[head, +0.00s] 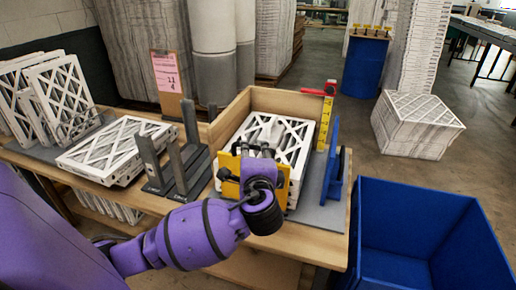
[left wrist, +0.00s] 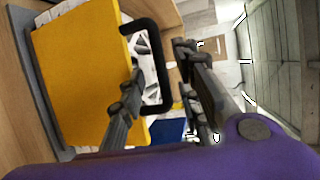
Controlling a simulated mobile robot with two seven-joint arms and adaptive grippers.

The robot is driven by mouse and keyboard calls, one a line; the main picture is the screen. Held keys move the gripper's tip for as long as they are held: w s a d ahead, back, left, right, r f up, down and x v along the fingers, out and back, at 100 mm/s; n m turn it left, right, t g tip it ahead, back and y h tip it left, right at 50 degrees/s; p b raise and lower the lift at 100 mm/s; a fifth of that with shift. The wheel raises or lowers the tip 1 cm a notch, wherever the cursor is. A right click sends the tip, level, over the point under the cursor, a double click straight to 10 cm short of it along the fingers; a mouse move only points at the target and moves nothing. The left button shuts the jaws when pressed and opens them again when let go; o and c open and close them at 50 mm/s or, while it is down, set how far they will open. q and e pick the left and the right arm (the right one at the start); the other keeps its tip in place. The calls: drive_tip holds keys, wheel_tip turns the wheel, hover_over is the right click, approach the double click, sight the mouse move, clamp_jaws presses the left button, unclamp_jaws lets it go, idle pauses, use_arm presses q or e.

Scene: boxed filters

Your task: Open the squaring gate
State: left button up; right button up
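The squaring gate looks to be the yellow panel (head: 230,164) at the front of the wooden box on the bench. In the left wrist view the yellow panel (left wrist: 85,80) stands close by, with a black U-shaped handle (left wrist: 157,65) on its face. My left gripper (head: 258,152) is at the panel's front and hides its middle in the head view. In the left wrist view its fingers (left wrist: 161,62) are apart, with the handle's bar between them; I cannot tell whether either touches it. My right gripper is in neither view.
The wooden box (head: 236,112) holds white lattice filters (head: 294,140). A blue upright part (head: 332,165) and yellow scale (head: 325,122) are at its right. Dark upright posts (head: 172,160) stand left. A blue bin (head: 425,230) is on the floor at right.

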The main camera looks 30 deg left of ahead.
sight(254, 149)
use_arm(q)
drive_tip(key=shift+x, duration=2.35)
drive_tip(key=shift+w+d, duration=0.1)
drive_tip(key=shift+d, duration=0.05)
clamp_jaws()
